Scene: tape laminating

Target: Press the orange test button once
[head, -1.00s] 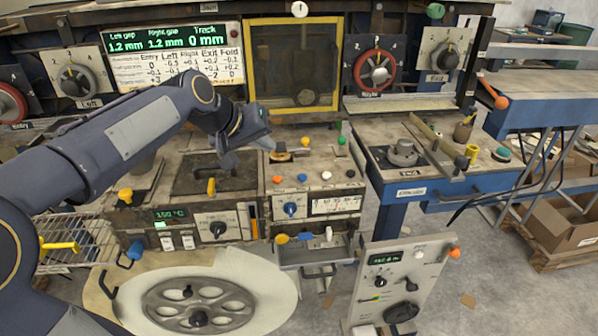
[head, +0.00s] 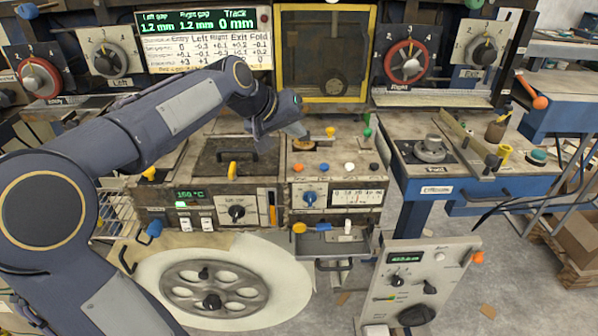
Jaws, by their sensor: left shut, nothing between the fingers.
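A small orange button (head: 298,168) is at the left end of a row on top of the middle control box (head: 309,224). A blue button (head: 323,167), a white button (head: 349,167) and a black button (head: 373,167) continue the row to its right. Any label on the orange button is too small to read. My left gripper (head: 301,132) is shut and empty. Its tip shows just behind and above the orange button, apart from it in the picture, near a small brass-coloured part (head: 304,144). My right gripper is not in view.
Yellow (head: 330,131) and green (head: 367,132) knobs stand behind the row. A heater box (head: 200,197) with a green display is to the left. Another orange knob (head: 478,258) is on the lower right panel (head: 420,285). A display (head: 203,38) reads gaps of 1.2 mm and track 0 mm.

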